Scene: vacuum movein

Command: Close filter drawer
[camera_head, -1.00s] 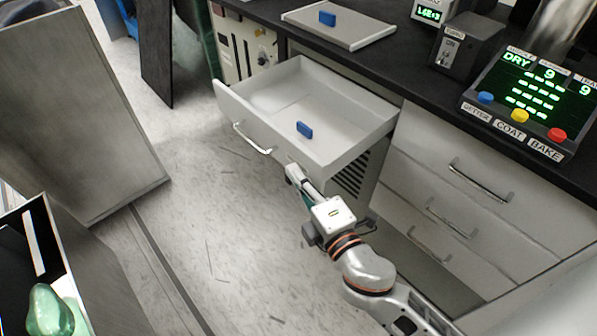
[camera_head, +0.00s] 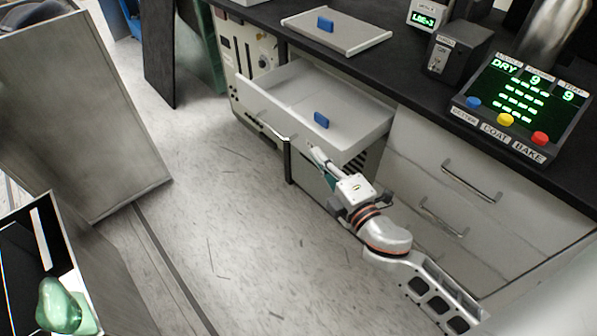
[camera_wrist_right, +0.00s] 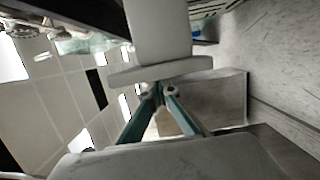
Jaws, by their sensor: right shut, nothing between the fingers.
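The white filter drawer (camera_head: 283,91) is pulled part of the way out of the lab bench in the head view. A small blue block (camera_head: 321,120) stands inside it near its right side. My right gripper (camera_head: 316,155) is shut and empty, with its tip at the drawer's front, near the lower right corner. It seems to touch the front, though the exact contact is hard to tell. In the right wrist view the teal fingers (camera_wrist_right: 158,92) meet at a pale panel. My left gripper is not in view.
A grey tray (camera_head: 338,32) with another blue block (camera_head: 325,25) lies on the black benchtop. A control panel (camera_head: 519,107) with coloured buttons stands at the right. Closed drawers (camera_head: 450,185) are below it.

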